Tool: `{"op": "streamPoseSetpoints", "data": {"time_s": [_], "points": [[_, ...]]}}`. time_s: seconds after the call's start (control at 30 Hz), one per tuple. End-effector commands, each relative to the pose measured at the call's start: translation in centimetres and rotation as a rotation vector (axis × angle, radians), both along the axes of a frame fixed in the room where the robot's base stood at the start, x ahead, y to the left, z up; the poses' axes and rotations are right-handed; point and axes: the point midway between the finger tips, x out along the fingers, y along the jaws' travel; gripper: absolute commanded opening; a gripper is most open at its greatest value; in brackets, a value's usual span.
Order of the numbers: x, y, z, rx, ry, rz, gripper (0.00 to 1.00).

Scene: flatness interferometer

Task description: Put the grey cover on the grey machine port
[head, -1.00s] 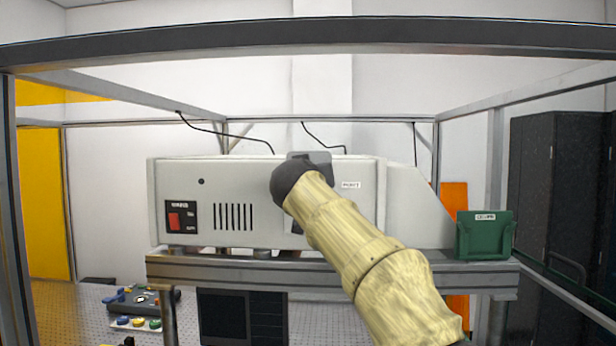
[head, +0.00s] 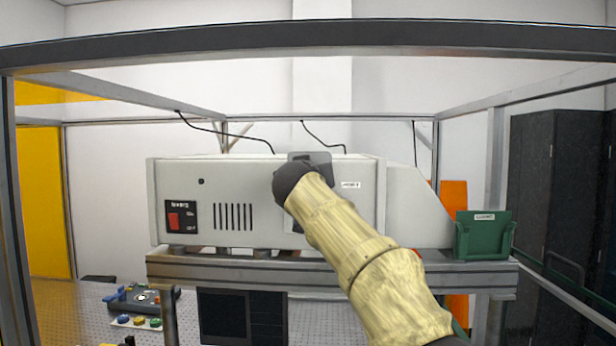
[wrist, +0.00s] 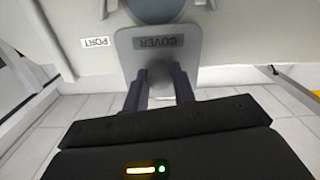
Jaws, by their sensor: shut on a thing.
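The grey cover (wrist: 190,60) is a flat plate with rounded corners and a "COVER" label, shown upside down in the wrist view. My gripper (wrist: 160,84) is shut on the cover's knob. A round blue-grey disc, seemingly the port (wrist: 156,8), shows at the cover's top edge, cut off by the frame. I cannot tell whether cover and port touch. In the head view the cover (head: 322,158) is in front of the pale grey machine (head: 265,178), left of the "PORT" label (head: 351,185). My dark wrist hides the gripper and port there.
The machine stands on a grey metal shelf (head: 220,268) inside a metal frame (head: 300,36). A green bin (head: 484,238) sits at the shelf's right end. A red switch (head: 174,220) is on the machine's left. A table with coloured knobs (head: 140,321) is lower left.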

Motion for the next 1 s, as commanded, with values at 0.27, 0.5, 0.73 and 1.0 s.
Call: {"op": "streamPoseSetpoints", "data": {"time_s": [0.27,0.5,0.73,1.0], "points": [[0.6,0.0,0.0,0.0,0.0,0.0,0.06],[1.1,0.0,0.0,0.0,-0.001,0.0,0.06],[1.7,0.0,-0.2,0.0,0.0,0.001,0.06],[2.3,0.0,-0.2,0.0,0.0,0.0,0.06]]}}
